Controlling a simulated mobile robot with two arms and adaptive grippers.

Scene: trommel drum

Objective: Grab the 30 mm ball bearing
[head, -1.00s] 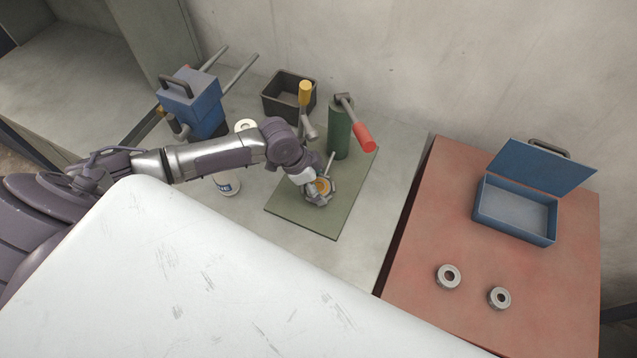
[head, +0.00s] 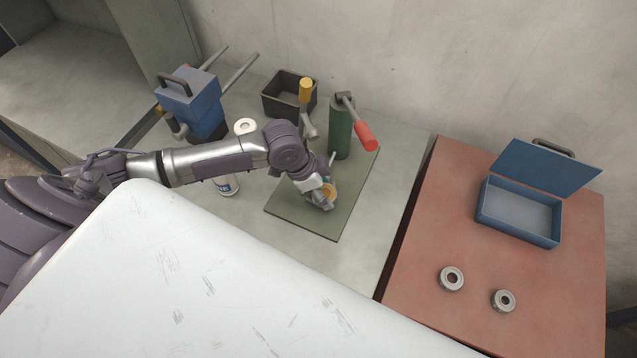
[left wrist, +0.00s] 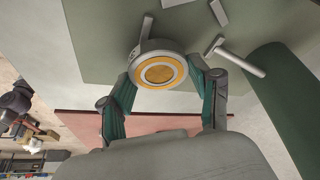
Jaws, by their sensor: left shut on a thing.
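A round steel ball bearing with an orange ring on its face (left wrist: 160,72) sits between the fingers of my left gripper (left wrist: 162,82) in the left wrist view. Two plain grey bearings lie on the red table at right, one (head: 452,279) left of the other (head: 503,300). My right gripper is not in view.
A green cylinder with a red-handled lever (head: 341,130) stands at the mat's back edge. A black bin (head: 276,109), a yellow-handled tool (head: 306,92) and a blue device (head: 190,105) are behind my arm. An open blue box (head: 518,236) sits on the red table (head: 420,240).

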